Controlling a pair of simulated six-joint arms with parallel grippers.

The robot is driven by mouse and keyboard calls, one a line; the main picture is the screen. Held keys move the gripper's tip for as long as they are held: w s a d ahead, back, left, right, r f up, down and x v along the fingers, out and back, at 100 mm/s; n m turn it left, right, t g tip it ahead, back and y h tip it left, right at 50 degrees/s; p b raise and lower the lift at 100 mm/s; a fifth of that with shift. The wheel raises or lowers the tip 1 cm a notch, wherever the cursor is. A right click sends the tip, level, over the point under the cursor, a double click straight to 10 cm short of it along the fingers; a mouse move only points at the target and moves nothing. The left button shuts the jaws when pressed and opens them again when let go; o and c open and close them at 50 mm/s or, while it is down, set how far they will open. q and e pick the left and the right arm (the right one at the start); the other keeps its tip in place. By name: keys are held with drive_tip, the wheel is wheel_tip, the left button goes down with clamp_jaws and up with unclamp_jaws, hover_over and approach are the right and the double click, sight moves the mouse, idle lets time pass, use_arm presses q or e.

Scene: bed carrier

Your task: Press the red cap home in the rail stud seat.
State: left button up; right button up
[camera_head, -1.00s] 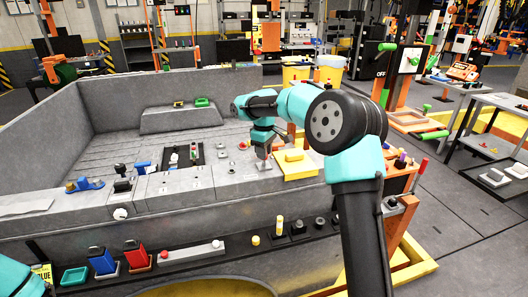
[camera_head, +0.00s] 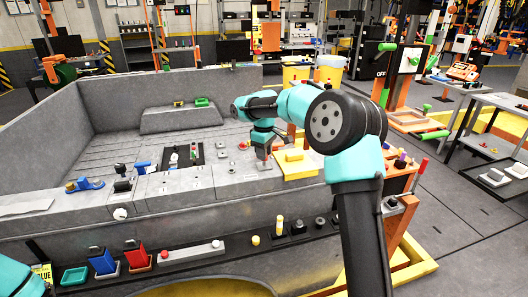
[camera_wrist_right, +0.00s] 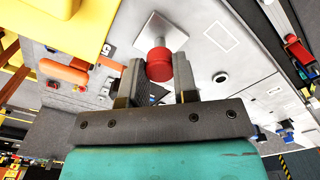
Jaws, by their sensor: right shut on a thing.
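The red cap (camera_wrist_right: 159,65) sits between the two fingers of my right gripper (camera_wrist_right: 159,82) in the right wrist view. The gripper is shut on it. A pale square plate (camera_wrist_right: 161,32) lies right beyond the cap, and the cap overlaps its lower part. My left gripper is out of view.
The yellow block (camera_head: 294,163) stands close to the right of my right gripper. Small plates with studs (camera_head: 243,146) lie to its left. A grey bed wall (camera_head: 55,135) rises at the left. Red and blue blocks (camera_head: 137,255) stand on the lower front ledge.

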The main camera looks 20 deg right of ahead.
drive_tip(key=shift+f, duration=1.1)
drive_tip(key=o, duration=1)
drive_tip(key=shift+c, duration=0.2)
wheel_tip(320, 180, up, 17)
drive_tip(key=shift+r, duration=0.15)
drive_tip(key=shift+c, duration=0.3)
